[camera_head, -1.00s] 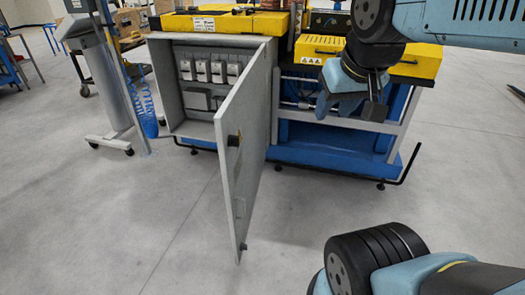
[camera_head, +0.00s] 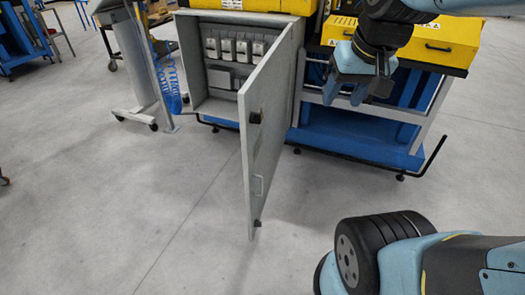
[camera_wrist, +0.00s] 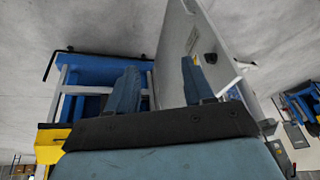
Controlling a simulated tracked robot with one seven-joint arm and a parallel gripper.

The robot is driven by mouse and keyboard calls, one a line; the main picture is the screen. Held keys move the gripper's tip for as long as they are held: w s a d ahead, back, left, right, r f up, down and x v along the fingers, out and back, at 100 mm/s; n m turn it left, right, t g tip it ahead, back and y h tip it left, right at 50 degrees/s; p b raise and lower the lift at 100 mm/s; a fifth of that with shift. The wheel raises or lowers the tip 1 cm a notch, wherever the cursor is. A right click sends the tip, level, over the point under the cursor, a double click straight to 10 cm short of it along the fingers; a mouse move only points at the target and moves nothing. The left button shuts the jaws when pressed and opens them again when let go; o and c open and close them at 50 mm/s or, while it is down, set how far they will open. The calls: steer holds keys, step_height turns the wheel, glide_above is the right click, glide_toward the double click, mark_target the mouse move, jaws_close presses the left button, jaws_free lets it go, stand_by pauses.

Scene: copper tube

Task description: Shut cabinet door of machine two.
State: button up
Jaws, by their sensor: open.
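The grey cabinet door (camera_head: 268,120) of the yellow and blue machine stands wide open, swung out towards me on its right-hand side. It has dark latches and a small handle (camera_head: 258,186). The grey cabinet (camera_head: 203,70) behind it shows several switch boxes inside. My gripper (camera_head: 357,97) is to the right of the door, in front of the machine's frame, apart from the door and empty. In the wrist view, my gripper's two fingers (camera_wrist: 160,88) are spread, and the door (camera_wrist: 205,45) shows upside down behind the right finger.
The machine's blue base (camera_head: 350,142) and a black bent bar (camera_head: 425,160) lie low on the right. A grey stand on wheels (camera_head: 135,60) with a blue coiled hose (camera_head: 170,85) is left of the cabinet. The floor left of the door is clear.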

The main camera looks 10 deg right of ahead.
steer(key=w+f+m+g+y, duration=0.1)
steer(key=w+f, duration=0.1)
steer(key=w+a+f+m+g+y, duration=0.1)
steer(key=w+f+g, duration=0.1)
steer(key=f, duration=0.1)
steer(key=w+a+f+g+y, duration=0.1)
steer(key=w+f, duration=0.1)
steer(key=f, duration=0.1)
steer(key=shift+w+f+m+g, duration=0.1)
steer(key=shift+w+m+g, duration=0.2)
steer(key=shift+m, duration=0.1)
jaws_close()
steer(key=w+f+m+g+y, duration=0.2)
steer(key=w+f+m+y, duration=0.45)
steer(key=f, duration=0.65)
steer(key=m+t+y, duration=0.7)
steer(key=m+t, duration=0.2)
steer(key=m, duration=0.4)
glide_toward(255, 168)
steer(key=shift+h, duration=0.25)
steer(key=x, duration=0.4)
steer(key=r+x, duration=0.1)
steer(key=x, duration=0.2)
steer(key=shift+s+a, duration=0.1)
steer(key=shift+s, duration=0.3)
